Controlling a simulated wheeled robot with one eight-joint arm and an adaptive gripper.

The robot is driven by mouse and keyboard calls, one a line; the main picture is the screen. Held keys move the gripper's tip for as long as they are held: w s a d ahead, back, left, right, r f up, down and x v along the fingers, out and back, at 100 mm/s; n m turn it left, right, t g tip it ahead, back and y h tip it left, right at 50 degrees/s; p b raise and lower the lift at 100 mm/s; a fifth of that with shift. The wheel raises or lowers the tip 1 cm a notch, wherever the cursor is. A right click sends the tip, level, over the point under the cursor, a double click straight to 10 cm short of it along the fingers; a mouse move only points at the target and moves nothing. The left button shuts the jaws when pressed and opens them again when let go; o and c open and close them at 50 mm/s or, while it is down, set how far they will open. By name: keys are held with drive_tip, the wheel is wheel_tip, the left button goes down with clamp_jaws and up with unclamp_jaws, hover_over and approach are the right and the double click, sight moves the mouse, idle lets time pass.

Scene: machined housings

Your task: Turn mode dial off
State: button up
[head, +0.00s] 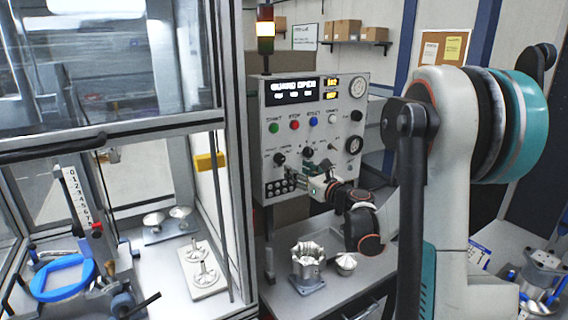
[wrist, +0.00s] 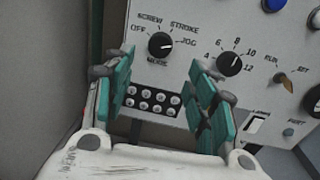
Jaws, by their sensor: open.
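The mode dial (wrist: 160,44) is a round black knob on the grey control panel, with OFF, SCREW, STROKE and JOG marked around it. Its white pointer mark appears to face right, toward JOG and away from OFF. The dial also shows small in the head view (head: 280,158). My gripper (wrist: 162,82) is open and empty in front of the panel, its teal fingers spread. The dial lies just beyond the fingertips, above the gap between them, and does not look touched. In the head view my gripper (head: 301,181) is at the panel's lower part.
A numbered dial (wrist: 230,63) sits right of the mode dial, close to the right finger. A block of small round buttons (wrist: 153,100) shows between the fingers. The panel display (head: 291,90) reads GUARD OPEN. A machine enclosure post (head: 237,150) stands left of the panel.

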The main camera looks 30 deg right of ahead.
sight(281, 161)
drive_tip(key=w, duration=0.5)
drive_tip(key=w+a, duration=0.1)
drive_tip(key=w, duration=0.2)
drive_tip(key=shift+w, duration=0.2)
drive_tip(key=c, duration=1.1)
